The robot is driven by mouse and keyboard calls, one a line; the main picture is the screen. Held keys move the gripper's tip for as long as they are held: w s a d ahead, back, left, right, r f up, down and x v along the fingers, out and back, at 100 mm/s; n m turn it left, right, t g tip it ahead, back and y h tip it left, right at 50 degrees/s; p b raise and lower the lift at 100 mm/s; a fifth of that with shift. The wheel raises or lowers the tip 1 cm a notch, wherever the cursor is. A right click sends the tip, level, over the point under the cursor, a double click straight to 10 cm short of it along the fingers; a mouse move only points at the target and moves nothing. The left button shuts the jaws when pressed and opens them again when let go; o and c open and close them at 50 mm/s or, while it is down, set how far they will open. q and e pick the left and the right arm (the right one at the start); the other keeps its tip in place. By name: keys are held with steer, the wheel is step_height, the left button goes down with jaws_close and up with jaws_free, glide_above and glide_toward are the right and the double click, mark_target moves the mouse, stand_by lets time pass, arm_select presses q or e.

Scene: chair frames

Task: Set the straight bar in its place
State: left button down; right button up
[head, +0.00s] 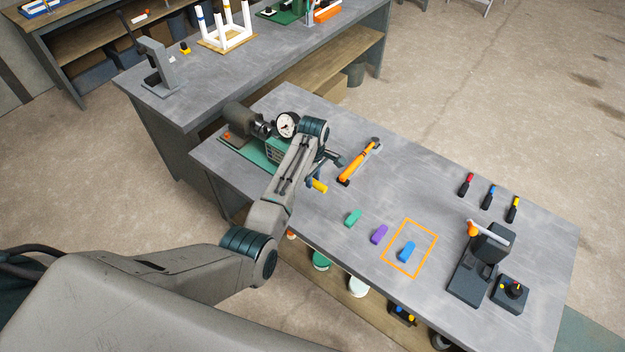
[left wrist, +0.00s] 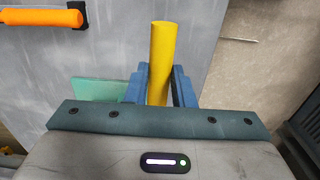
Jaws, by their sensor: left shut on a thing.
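My left gripper (head: 322,170) is shut on a yellow bar (head: 319,186), a straight round rod. In the left wrist view the yellow bar (left wrist: 161,50) stands out between the two blue-grey jaws (left wrist: 159,88), its far end pointing away from the gripper. The gripper is over the left part of the grey table; whether the bar touches anything is hard to tell. My right gripper is not in view.
A green-based machine with a dial (head: 287,124) stands behind my left arm. Green, purple and blue blocks (head: 379,234) lie in front, the blue one inside an orange outline (head: 419,222). Several small tools and a black press (head: 480,265) are at the right.

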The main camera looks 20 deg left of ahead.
arm_select(q)
steer(key=shift+r, duration=2.2)
